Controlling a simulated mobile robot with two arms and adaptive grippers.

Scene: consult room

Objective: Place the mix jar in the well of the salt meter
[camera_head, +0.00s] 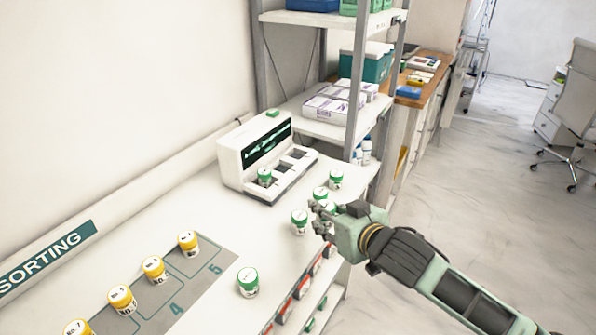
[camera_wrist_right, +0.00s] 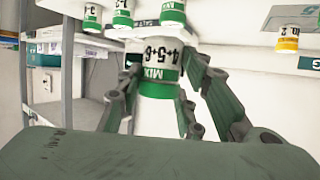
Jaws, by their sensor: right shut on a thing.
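The mix jar (camera_wrist_right: 158,72), white with green bands and the printed label "MIX 4+5+6", sits between the fingers of my right gripper (camera_head: 320,217) in the right wrist view. That gripper is shut on it, above the bench's right edge in the head view, where the fingers and neighbouring jars partly hide it. The salt meter (camera_head: 232,157) is a white box with a dark screen and green trace, to the left and behind the gripper. A green-lidded jar (camera_head: 264,176) stands at its left well; dark wells to the right look empty. My left gripper is not in view.
Green-lidded jars (camera_head: 336,179) (camera_head: 300,222) stand close around my right gripper. Another green-lidded jar (camera_head: 248,282) stands nearer the front. Several yellow-lidded jars (camera_head: 153,268) stand on the grey sorting mat (camera_head: 205,271). A shelf post (camera_head: 357,80) rises behind.

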